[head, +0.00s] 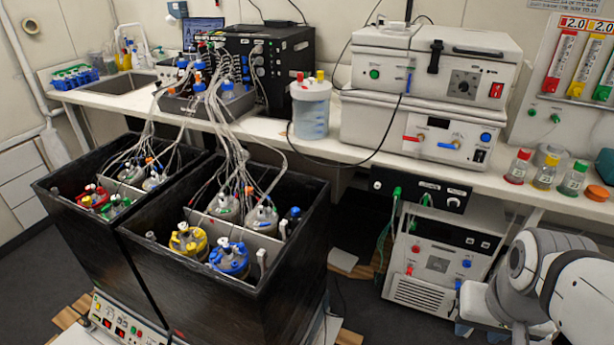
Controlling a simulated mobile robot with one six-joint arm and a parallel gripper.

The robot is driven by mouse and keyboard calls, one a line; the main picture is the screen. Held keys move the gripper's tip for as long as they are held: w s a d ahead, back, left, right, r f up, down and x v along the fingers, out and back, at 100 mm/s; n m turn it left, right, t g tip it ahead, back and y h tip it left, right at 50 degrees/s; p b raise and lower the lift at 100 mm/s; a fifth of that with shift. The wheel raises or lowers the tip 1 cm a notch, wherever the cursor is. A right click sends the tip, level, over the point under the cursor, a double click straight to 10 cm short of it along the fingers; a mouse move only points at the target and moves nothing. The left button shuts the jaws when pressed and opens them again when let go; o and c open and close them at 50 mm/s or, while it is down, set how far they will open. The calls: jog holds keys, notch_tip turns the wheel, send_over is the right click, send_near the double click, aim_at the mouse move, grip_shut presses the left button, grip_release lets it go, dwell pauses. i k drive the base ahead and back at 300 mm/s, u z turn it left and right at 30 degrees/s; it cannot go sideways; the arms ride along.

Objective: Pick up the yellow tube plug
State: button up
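A small yellow plug (320,75) stands upright on the white lid of a clear container (310,112) on the bench, beside a small red plug (299,77). It looks like the tube plug, but at this size I cannot be sure. Other yellow items are a yellow-topped vessel (187,241) in the black box and a yellow-labelled bottle (545,171) on the right of the bench. My gripper is out of view.
Two black open boxes (318,225) hold several vessels with many tubes rising to a black unit (285,55). White stacked instruments (430,60) stand right of the container. A black cable (360,160) runs along the bench front. Several bottles line the right end.

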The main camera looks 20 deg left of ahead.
aim_at(198, 235)
jog(key=z, duration=1.2)
jog(key=k, duration=1.5)
jog(key=u, duration=2.1)
jog(key=i, duration=1)
